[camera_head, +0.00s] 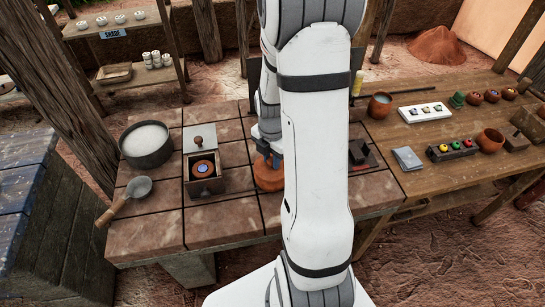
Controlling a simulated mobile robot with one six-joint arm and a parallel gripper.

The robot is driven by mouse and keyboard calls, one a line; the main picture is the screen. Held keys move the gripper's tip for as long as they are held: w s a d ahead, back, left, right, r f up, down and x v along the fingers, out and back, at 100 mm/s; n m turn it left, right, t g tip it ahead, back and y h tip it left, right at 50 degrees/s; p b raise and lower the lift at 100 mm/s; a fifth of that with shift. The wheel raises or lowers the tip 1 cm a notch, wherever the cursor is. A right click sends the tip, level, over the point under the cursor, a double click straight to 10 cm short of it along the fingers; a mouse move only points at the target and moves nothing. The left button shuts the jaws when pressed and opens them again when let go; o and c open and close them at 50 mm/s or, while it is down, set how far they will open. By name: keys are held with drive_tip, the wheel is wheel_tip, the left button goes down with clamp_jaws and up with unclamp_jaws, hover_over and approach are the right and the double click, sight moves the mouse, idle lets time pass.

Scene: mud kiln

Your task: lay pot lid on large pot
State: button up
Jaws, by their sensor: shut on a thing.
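My gripper (269,153) points down over the tiled worktop, left of my own arm link, which covers much of the view. It is shut on what looks like the knob of the terracotta pot lid (264,163). Directly under it is a round terracotta body, probably the large pot (266,183), standing on the tiles. The right side of lid and pot is hidden behind my arm. I cannot tell whether the lid touches the pot's rim or is slightly above it.
Left on the tiled worktop (140,234) are a dark pan of pale material (147,145), a ladle (122,200) and an open box (204,182). A dark block (358,153) sits right of my arm. The wooden table (440,150) at right holds bowls, a grey cloth and small pots.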

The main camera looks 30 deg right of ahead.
drive_tip(key=o, duration=1)
drive_tip(key=shift+c, duration=0.2)
wheel_tip(320, 180, up, 8)
drive_tip(key=shift+f, duration=0.1)
wheel_tip(320, 180, up, 5)
drive_tip(key=p, duration=0.3)
drive_tip(key=s+a+r+m+t, duration=0.3)
drive_tip(key=s+a+r+m, duration=0.8)
drive_tip(key=m, duration=1)
drive_tip(key=shift+s+a+r+m, duration=0.2)
drive_tip(key=shift+s+a+m, duration=0.25)
drive_tip(key=shift+s, duration=0.45)
